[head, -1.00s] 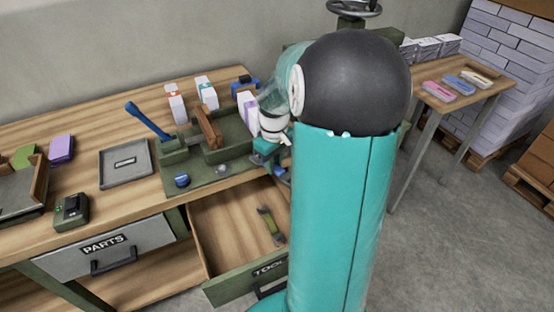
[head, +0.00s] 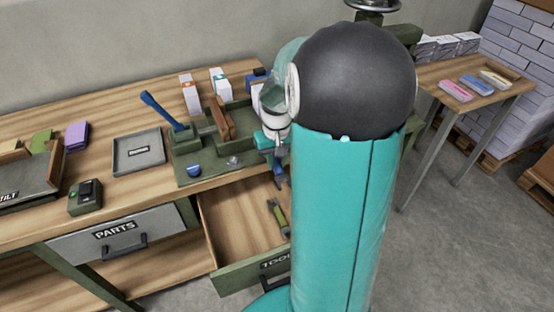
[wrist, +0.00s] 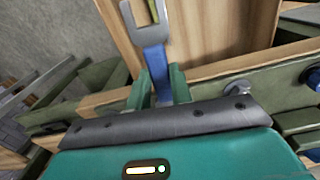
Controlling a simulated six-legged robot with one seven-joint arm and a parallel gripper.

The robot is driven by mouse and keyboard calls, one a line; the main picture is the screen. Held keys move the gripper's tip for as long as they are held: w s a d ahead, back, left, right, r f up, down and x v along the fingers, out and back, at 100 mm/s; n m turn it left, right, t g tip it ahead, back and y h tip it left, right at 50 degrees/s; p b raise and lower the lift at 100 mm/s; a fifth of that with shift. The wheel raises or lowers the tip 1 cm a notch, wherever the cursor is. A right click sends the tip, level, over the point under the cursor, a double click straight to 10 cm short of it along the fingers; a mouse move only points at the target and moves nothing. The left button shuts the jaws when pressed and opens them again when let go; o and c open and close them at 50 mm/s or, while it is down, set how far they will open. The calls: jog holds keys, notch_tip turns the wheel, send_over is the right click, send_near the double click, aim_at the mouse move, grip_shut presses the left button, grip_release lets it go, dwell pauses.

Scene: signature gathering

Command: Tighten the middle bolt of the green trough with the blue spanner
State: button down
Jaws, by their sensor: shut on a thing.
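My gripper (wrist: 158,88) is shut on the blue spanner (wrist: 154,62), whose grey open jaw (wrist: 132,38) points away over the open drawer. In the head view the spanner (head: 281,174) hangs below my gripper at the bench's front edge, partly hidden by my arm. The green trough (head: 205,174) sits on the bench left of my gripper. A silver bolt (head: 233,161) is on its front part, and a blue knob-like bolt (head: 194,170) is further left. In the wrist view the silver bolt (wrist: 237,88) is right of the spanner, apart from it. Any further bolt is hidden.
The open tools drawer (head: 240,275) holds a yellow-green tool (head: 278,214). The parts drawer (head: 75,250) is shut. A grey tray (head: 139,155), a small dark box (head: 85,197) and upright cartons (head: 189,92) stand on the bench. A side table (head: 440,73) is behind my arm.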

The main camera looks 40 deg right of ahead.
jog(key=shift+s+d+n, duration=0.1)
jog(key=shift+d+n, duration=0.25)
jog(key=shift+n, duration=0.15)
jog(key=shift+r, duration=0.1)
jog(key=shift+r, duration=2.2)
